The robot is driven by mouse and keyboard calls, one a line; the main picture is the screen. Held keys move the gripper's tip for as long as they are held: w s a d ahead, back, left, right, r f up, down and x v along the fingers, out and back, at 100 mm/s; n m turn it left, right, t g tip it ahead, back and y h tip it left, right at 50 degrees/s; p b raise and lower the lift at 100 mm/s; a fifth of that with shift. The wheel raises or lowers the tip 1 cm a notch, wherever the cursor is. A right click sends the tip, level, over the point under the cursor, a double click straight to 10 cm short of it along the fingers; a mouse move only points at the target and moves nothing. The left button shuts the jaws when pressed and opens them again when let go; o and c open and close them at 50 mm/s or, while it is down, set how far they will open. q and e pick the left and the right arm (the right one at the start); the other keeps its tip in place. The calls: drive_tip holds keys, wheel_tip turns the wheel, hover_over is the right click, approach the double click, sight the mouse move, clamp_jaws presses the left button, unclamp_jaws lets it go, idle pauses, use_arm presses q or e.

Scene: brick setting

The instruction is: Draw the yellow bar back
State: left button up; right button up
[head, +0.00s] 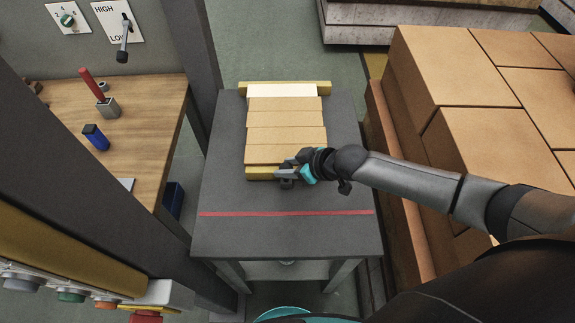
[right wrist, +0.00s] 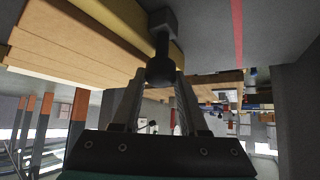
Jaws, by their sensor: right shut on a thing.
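A yellow bar (head: 259,173) lies across the near end of a row of tan bricks (head: 286,135) on a dark grey table. The bar appears to touch the nearest brick. It also shows in the right wrist view (right wrist: 122,24), with a dark round-ended knob (right wrist: 161,68) on a short stem. My right gripper (head: 286,173) is at the right part of the bar. Its fingers are shut on the knob. My left gripper is in neither view.
A second yellow bar (head: 318,87) lies at the row's far end, beside a pale block (head: 281,90). A red line (head: 285,213) crosses the grey table (head: 225,235) nearer me, with clear tabletop between it and the bar. Large brick stacks (head: 490,130) stand at right; a wooden bench (head: 60,110) and posts at left.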

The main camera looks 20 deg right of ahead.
clamp_jaws()
idle(0.9)
